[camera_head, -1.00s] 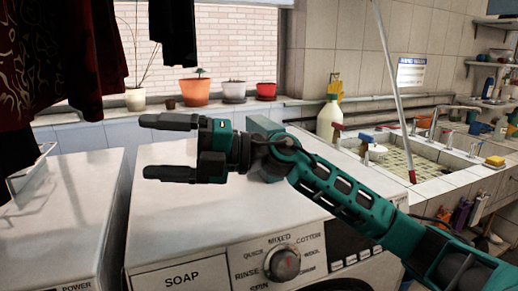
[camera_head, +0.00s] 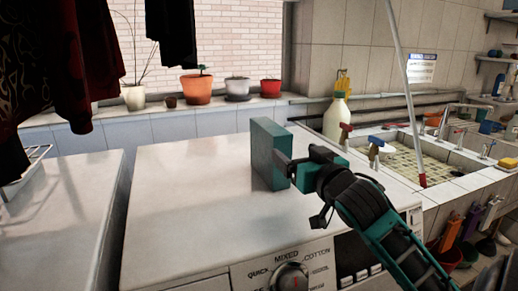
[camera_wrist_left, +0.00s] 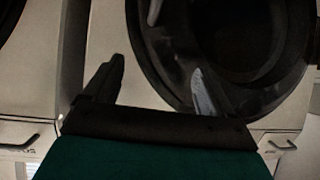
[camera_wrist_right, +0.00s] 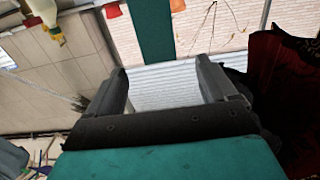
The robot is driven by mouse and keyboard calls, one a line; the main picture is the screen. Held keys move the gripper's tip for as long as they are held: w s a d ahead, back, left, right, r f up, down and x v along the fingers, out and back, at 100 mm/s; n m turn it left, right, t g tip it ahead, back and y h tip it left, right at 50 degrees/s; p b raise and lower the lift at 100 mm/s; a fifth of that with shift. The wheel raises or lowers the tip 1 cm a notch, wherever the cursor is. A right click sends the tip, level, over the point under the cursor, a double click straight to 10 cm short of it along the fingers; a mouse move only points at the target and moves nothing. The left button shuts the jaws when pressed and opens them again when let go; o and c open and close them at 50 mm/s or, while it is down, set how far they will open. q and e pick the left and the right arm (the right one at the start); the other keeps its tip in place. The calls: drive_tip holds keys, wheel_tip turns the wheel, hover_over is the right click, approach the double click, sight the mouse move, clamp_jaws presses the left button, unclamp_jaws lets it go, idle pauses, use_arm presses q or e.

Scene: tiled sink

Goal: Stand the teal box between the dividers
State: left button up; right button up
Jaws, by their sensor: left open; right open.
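The teal box (camera_head: 262,155) stands upright on the white washing machine top, its narrow edge towards me. My right gripper (camera_head: 286,172) is at its right side, with fingers pointing at it; contact cannot be told. In the right wrist view the box (camera_wrist_right: 153,30) shows beyond and between the open fingertips (camera_wrist_right: 162,72). A white wire rack (camera_head: 24,164), perhaps the dividers, is partly in view on the left machine. My left gripper (camera_wrist_left: 155,75) is open and empty in front of a round machine door, outside the head view.
The machine top (camera_head: 185,185) is clear left of the box. A gap separates it from the left machine (camera_head: 75,190). A spray bottle (camera_head: 337,118) and the tiled sink (camera_head: 420,158) are at the right. Dark clothes (camera_head: 65,65) hang above the left machine.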

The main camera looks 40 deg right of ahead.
sight(275, 134)
drive_tip(key=x, duration=1.2)
drive_tip(key=shift+w+d+r+p, duration=0.15)
drive_tip(key=shift+w+r+p, duration=0.05)
drive_tip(key=shift+p, duration=0.2)
drive_tip(key=shift+c, duration=0.5)
drive_tip(key=shift+r, duration=0.1)
clamp_jaws()
